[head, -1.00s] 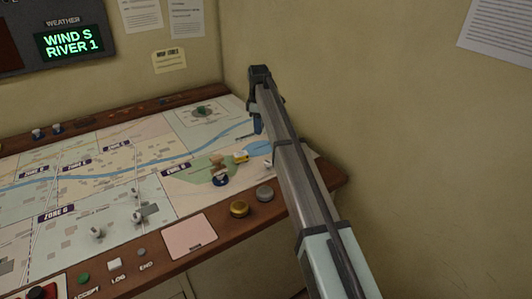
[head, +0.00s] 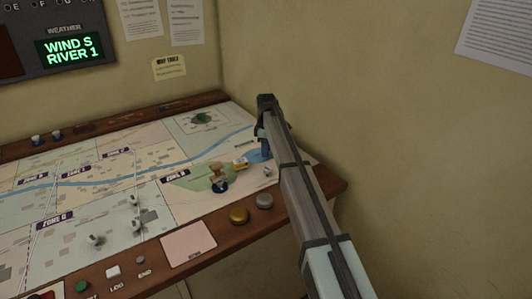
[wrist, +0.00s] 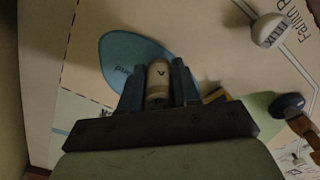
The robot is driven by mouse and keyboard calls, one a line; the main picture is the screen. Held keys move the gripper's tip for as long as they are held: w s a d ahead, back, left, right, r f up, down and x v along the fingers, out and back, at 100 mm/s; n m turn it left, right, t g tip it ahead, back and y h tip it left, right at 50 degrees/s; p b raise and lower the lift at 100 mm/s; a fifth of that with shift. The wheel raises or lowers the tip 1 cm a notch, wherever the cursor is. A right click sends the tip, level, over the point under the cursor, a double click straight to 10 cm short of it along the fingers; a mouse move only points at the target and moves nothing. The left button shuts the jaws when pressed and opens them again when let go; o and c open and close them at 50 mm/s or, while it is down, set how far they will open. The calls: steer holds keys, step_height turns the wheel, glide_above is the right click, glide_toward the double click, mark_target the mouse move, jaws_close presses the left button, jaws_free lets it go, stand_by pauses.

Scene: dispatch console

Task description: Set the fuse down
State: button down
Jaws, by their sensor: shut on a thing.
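My gripper (head: 264,150) is over the right end of the map table in the head view. It is shut on the fuse (wrist: 158,82), a pale cylinder with a dark mark on its end, in the wrist view. The fuse shows between the fingers against the blue pond patch (wrist: 128,50) printed on the map. I cannot tell whether the fuse touches the map. In the head view I cannot make out the fuse behind the fingers.
Close to the gripper stand a small yellow-and-white piece (head: 239,164), a brown piece with a dark blue base (head: 219,180) and a small white piece (head: 267,172). A gold button (head: 238,215) and a grey button (head: 264,201) sit on the wooden front edge.

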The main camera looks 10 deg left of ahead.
steer(key=shift+f, duration=0.75)
steer(key=shift+f, duration=0.15)
steer(key=c, duration=0.8)
jaws_free()
step_height(320, 180, up, 11)
steer(key=shift+r, duration=0.65)
steer(key=shift+a, duration=0.1)
